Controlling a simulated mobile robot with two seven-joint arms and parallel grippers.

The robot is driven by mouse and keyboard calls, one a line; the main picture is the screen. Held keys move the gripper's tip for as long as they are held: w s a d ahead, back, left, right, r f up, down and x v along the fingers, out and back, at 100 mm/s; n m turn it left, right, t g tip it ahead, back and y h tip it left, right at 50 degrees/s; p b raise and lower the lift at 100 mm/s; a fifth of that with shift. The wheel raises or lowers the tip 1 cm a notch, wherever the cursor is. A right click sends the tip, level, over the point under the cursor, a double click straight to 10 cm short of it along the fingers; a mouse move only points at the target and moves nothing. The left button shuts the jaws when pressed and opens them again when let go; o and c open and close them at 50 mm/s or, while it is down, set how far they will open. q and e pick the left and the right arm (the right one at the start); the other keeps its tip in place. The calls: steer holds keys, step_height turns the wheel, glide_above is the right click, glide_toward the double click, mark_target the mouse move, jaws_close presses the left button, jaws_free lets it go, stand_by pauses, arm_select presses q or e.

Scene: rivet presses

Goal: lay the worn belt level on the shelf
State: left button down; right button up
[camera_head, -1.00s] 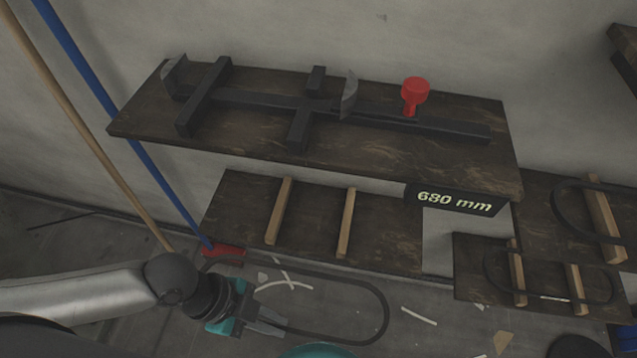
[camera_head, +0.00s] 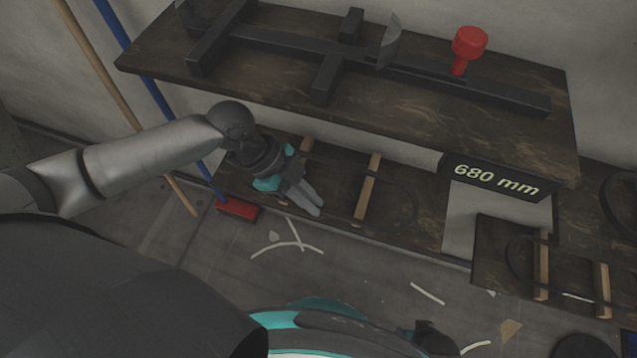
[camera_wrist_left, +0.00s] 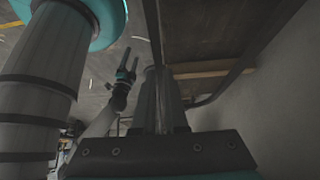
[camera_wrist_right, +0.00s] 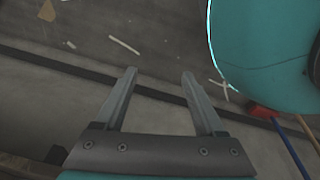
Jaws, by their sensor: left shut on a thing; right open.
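The worn belt is a thin black loop; in the left wrist view its strands (camera_wrist_left: 153,28) run out past my fingers. In the head view it is hard to tell from the dark wood. My left gripper (camera_head: 316,210) is shut on the belt, near the front left of the lower shelf (camera_head: 412,222). This dark wooden shelf carries two pale wooden slats (camera_head: 367,187). I cannot tell whether the belt touches the slats. My right gripper (camera_wrist_right: 160,74) is open and empty above the floor; it also shows in the left wrist view (camera_wrist_left: 127,68).
An upper shelf (camera_head: 420,120) with a black frame and a red knob (camera_head: 470,42) overhangs the lower one. A "680 mm" sign (camera_head: 498,178) hangs at its right. Another belt lies on a slatted board (camera_head: 500,285) at right. A red-headed broom (camera_head: 238,208) leans at left.

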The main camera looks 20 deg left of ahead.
arm_select(q)
steer(key=shift+w+d+b, duration=0.1)
steer(key=shift+w+b, duration=0.65)
steer(key=shift+w, duration=1.65)
steer(key=shift+f+b, duration=0.35)
steer(key=shift+f, duration=0.4)
arm_select(e)
steer(key=shift+w+a+r, duration=1.35)
steer(key=shift+w+r, duration=0.25)
steer(key=shift+w, duration=0.05)
arm_select(q)
steer(key=shift+f, duration=0.1)
steer(key=shift+f, duration=0.3)
steer(key=c, duration=1.3)
jaws_free()
steer(key=o, duration=0.3)
steer(key=shift+o, duration=0.2)
arm_select(e)
steer(key=shift+w+a+r, duration=0.15)
steer(key=shift+w+r, duration=0.1)
steer(key=shift+r, duration=0.1)
steer(key=shift+s, duration=0.1)
